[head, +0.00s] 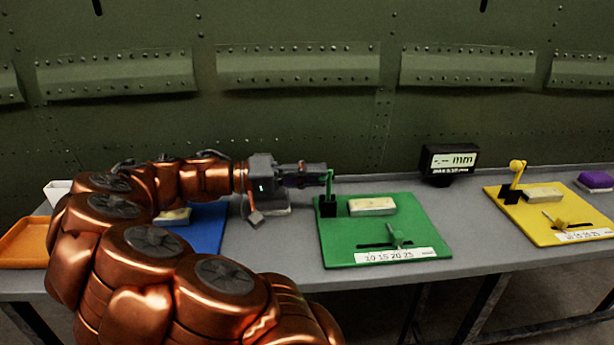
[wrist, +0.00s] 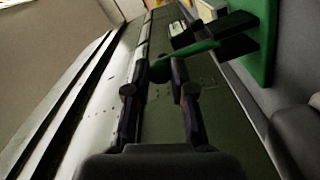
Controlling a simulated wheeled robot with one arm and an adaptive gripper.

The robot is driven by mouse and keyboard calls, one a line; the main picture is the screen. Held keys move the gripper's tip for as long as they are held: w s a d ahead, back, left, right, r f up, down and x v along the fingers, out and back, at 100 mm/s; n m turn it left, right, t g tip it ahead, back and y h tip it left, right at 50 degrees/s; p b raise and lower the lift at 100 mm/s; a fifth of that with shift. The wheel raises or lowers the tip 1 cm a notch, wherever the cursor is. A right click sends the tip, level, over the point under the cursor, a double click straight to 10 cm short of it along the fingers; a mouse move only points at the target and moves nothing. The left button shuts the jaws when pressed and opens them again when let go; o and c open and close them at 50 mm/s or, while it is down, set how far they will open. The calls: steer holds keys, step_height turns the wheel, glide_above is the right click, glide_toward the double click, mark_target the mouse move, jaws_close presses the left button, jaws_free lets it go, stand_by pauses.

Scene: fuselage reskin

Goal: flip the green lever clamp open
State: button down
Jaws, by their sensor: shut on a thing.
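The green lever clamp (head: 329,187) stands upright from its black base (head: 327,209) at the back left corner of the green board (head: 350,250). My gripper (head: 325,175) reaches in from the left at the height of the lever's top. In the wrist view the green lever (wrist: 195,50) runs in from the upper right, and its rounded end lies between the fingers of my gripper (wrist: 161,90). My gripper is shut on the lever, though the contact itself is hard to see. The fingers partly cover the lever's top in the head view.
The green board also bears a pale block (head: 372,206) and a small green slider (head: 396,234). A yellow board (head: 560,235) with a yellow lever (head: 517,172) and a black display (head: 449,160) stand to the right. A blue board (head: 205,235) and orange tray (head: 25,250) are left.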

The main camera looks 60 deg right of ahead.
steer(key=c, duration=1)
jaws_free()
steer(key=v, duration=0.7)
steer(key=shift+w+a, duration=0.2)
steer(key=shift+w, duration=0.05)
